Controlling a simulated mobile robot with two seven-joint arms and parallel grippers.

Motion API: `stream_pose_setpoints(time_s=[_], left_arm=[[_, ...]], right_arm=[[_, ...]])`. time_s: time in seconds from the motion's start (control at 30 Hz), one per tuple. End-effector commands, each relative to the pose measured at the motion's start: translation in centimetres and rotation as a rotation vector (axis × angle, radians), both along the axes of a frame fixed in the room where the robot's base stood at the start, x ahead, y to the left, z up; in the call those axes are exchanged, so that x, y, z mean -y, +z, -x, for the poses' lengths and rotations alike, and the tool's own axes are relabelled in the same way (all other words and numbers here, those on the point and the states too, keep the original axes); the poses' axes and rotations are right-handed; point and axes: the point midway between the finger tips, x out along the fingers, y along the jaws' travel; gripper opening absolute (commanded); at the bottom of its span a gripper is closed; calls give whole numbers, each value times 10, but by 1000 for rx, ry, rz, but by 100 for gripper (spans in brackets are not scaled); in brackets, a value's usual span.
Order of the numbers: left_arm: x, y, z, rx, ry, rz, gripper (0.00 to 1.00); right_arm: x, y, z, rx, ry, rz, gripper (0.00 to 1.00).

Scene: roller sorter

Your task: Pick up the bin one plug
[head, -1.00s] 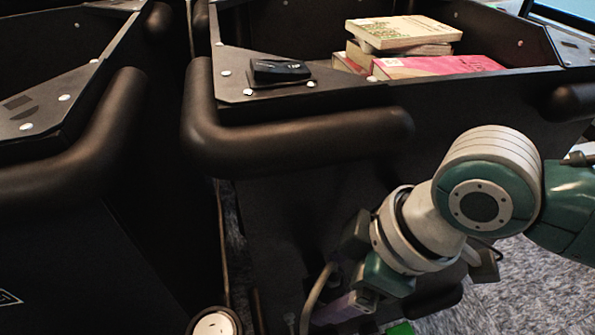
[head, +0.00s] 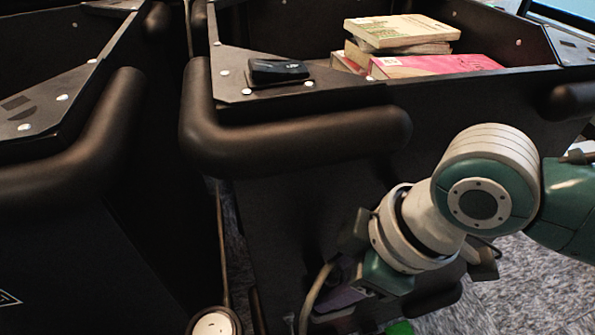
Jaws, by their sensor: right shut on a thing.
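My right gripper (head: 350,298) points down and left at the bottom, beside the front wall of the right bin (head: 290,210). Its fingertips are mostly hidden by its own wrist. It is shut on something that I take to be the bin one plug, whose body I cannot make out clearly. A grey cable (head: 313,292) curves down just left of the gripper. A purple-grey piece (head: 343,299) shows under the gripper; I cannot tell whether it is part of the plug or of the gripper. My left gripper is not in view.
The right bin holds several books (head: 410,50) and has a thick dark bumper rail (head: 300,141) above my gripper. A black device (head: 279,70) sits on its corner plate. Another dark bin (head: 60,240) stands at left, with a narrow gap between. Grey carpet (head: 530,285) is free at right.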

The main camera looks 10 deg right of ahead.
Motion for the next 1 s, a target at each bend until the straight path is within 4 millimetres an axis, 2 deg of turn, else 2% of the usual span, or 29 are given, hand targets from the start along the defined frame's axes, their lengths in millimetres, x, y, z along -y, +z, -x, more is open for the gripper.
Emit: stream_pose_setpoints(time_s=[0.37,0.63,0.87,1.0], left_arm=[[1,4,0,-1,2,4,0],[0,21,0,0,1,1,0],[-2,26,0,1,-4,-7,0],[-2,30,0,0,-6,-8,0]], right_arm=[[0,6,0,1,0,-2,0],[0,41,-1,2,1,-2,0],[46,36,28,-4,-2,6,0],[82,36,51,-5,0,8,0]])
